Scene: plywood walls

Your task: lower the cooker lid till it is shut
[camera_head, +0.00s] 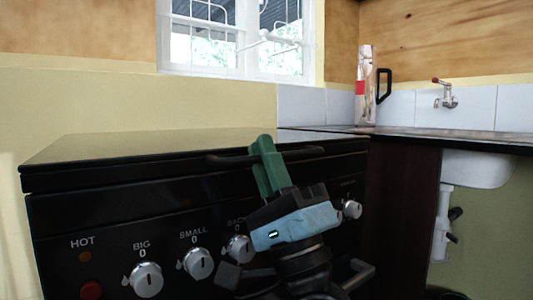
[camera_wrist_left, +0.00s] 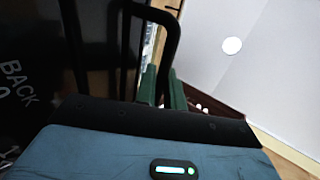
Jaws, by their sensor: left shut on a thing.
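The black cooker (camera_head: 110,215) stands at the left and middle of the head view, with knobs on its front. Its dark lid (camera_head: 130,147) lies flat or nearly flat across the top. I cannot tell whether a thin gap is left under it. The lid's black handle (camera_head: 228,159) runs along the front edge and also shows in the left wrist view (camera_wrist_left: 172,35). My left gripper (camera_head: 265,152) is in front of the cooker, its green fingers shut on the handle. The fingers also show in the wrist view (camera_wrist_left: 162,88) and hide part of the handle. My right gripper is not in view.
A dark counter (camera_head: 470,136) adjoins the cooker on the right, with a flask-like jug (camera_head: 365,90) on it and a tap (camera_head: 445,97) on the wall. A white sink (camera_head: 480,168) hangs below. A window (camera_head: 240,40) is behind.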

